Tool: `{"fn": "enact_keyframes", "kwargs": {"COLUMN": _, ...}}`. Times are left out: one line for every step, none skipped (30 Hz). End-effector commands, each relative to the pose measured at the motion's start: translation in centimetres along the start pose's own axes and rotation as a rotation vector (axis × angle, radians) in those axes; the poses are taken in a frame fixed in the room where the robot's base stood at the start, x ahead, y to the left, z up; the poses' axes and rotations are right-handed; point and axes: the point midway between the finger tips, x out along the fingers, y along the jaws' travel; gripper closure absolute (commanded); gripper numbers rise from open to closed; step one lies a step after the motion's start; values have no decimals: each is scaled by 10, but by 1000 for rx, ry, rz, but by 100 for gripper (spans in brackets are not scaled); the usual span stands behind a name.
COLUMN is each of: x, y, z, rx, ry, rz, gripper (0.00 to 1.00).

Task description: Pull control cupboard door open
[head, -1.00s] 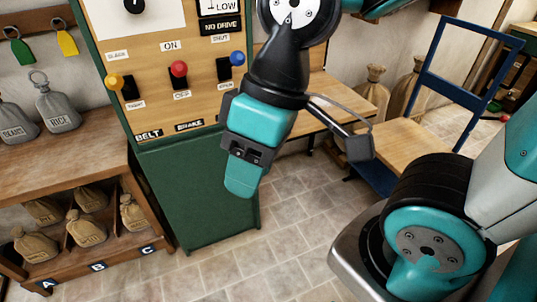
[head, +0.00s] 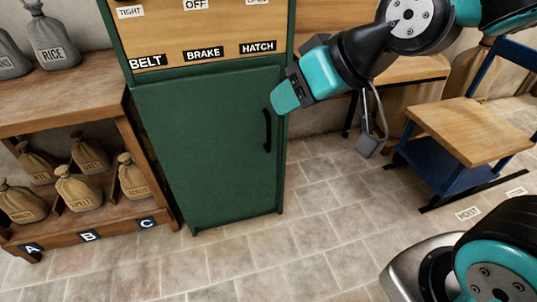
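The green control cupboard door (head: 210,150) is below the wooden control panel in the head view and looks shut. Its black vertical bar handle (head: 267,131) is near the door's right edge and is in clear view. My gripper (head: 284,98) is in front of the cupboard's upper right corner, pointing left and down. Its teal fingertip shows just above and to the right of the handle in the picture. I see no grip on the handle. I see the fingers from the side, so their opening is hidden.
A wooden shelf unit (head: 75,83) with labelled sacks stands close at the cupboard's left. A blue cart (head: 470,132) with a wooden deck stands at the right, by a bench. The tiled floor (head: 300,235) in front of the cupboard is clear.

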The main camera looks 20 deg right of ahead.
Motion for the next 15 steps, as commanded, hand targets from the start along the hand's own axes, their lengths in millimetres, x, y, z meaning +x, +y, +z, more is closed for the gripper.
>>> {"fn": "enact_keyframes", "kwargs": {"x": 33, "y": 14, "z": 22, "rx": 4, "ry": 45, "rz": 16, "gripper": 61}}
{"fn": "enact_keyframes", "kwargs": {"x": 42, "y": 20, "z": 25, "rx": 5, "ry": 74, "rz": 26, "gripper": 61}}
{"fn": "enact_keyframes", "kwargs": {"x": 54, "y": 28, "z": 30, "rx": 6, "ry": 111, "rz": 40, "gripper": 61}}
{"fn": "enact_keyframes", "kwargs": {"x": 63, "y": 33, "z": 33, "rx": 6, "ry": 139, "rz": 51, "gripper": 61}}
{"fn": "enact_keyframes", "kwargs": {"x": 71, "y": 39, "z": 37, "rx": 6, "ry": 168, "rz": 61, "gripper": 61}}
{"fn": "enact_keyframes", "kwargs": {"x": 82, "y": 47, "z": 41, "rx": 6, "ry": 206, "rz": 75, "gripper": 61}}
{"fn": "enact_keyframes", "kwargs": {"x": 91, "y": 53, "z": 45, "rx": 6, "ry": 234, "rz": 87, "gripper": 61}}
{"fn": "enact_keyframes", "kwargs": {"x": 99, "y": 59, "z": 48, "rx": 6, "ry": 262, "rz": 98, "gripper": 61}}
{"fn": "enact_keyframes", "kwargs": {"x": 109, "y": 67, "z": 53, "rx": 4, "ry": 300, "rz": 114, "gripper": 61}}
{"fn": "enact_keyframes", "kwargs": {"x": 116, "y": 72, "z": 57, "rx": 3, "ry": 328, "rz": 125, "gripper": 61}}
{"fn": "enact_keyframes", "kwargs": {"x": 124, "y": 78, "z": 60, "rx": 2, "ry": 356, "rz": 136, "gripper": 61}}
{"fn": "enact_keyframes", "kwargs": {"x": 134, "y": 86, "z": 66, "rx": 0, "ry": 392, "rz": 152, "gripper": 61}}
{"fn": "enact_keyframes", "kwargs": {"x": 141, "y": 92, "z": 70, "rx": -2, "ry": 420, "rz": 165, "gripper": 61}}
{"fn": "enact_keyframes", "kwargs": {"x": 148, "y": 98, "z": 74, "rx": -4, "ry": 448, "rz": 177, "gripper": 61}}
{"fn": "enact_keyframes", "kwargs": {"x": 157, "y": 105, "z": 79, "rx": -8, "ry": 484, "rz": 193, "gripper": 61}}
